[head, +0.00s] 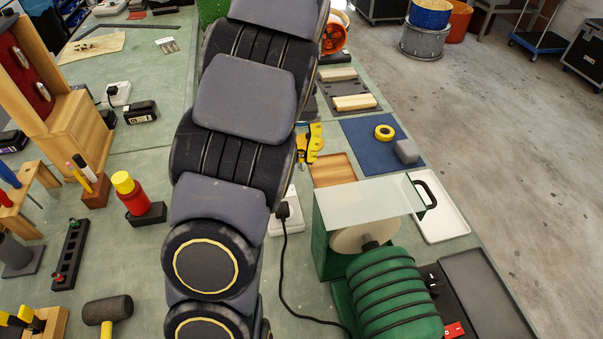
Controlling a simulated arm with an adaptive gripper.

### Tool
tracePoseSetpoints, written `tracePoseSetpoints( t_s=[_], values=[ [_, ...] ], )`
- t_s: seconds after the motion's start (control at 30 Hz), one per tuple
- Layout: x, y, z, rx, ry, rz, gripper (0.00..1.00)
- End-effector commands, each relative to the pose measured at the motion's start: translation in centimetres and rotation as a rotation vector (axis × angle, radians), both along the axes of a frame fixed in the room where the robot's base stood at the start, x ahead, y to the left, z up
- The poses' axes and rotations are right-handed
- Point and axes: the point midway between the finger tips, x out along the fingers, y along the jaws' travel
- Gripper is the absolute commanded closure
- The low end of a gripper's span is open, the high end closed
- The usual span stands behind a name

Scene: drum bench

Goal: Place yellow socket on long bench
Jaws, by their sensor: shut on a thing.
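I cannot make out a yellow socket for certain in the head view. A yellow piece with dark marks (314,143) shows just right of my arm, partly hidden by it; I cannot tell what it is. The long green bench (150,180) runs away from me under the tools, and my arm covers its middle. I cannot make out my gripper: the arm rises through the picture to the top edge, and its end is hidden or out of frame.
A green motor (395,295) with a clear guard (365,203) stands at lower right. A white socket (282,217) holds a black plug, and its cable runs forward. A blue mat (370,152) carries a yellow roll (384,132).

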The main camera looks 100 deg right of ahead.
Motion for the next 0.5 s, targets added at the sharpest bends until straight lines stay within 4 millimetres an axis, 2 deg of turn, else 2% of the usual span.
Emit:
tracePoseSetpoints(
  t_s=[0.1, 0.2, 0.4, 0.5],
  values=[
    [0.0, 0.0, 1.4, -0.001, -0.001, 0.000, 1.00],
    [0.0, 0.0, 1.9, 0.000, -0.001, 0.001, 1.00],
    [0.1, 0.0, 2.1, 0.002, -0.002, 0.003, 1.00],
    [1.0, -0.4, 2.1, 0.002, -0.001, 0.027, 1.00]
  ],
)
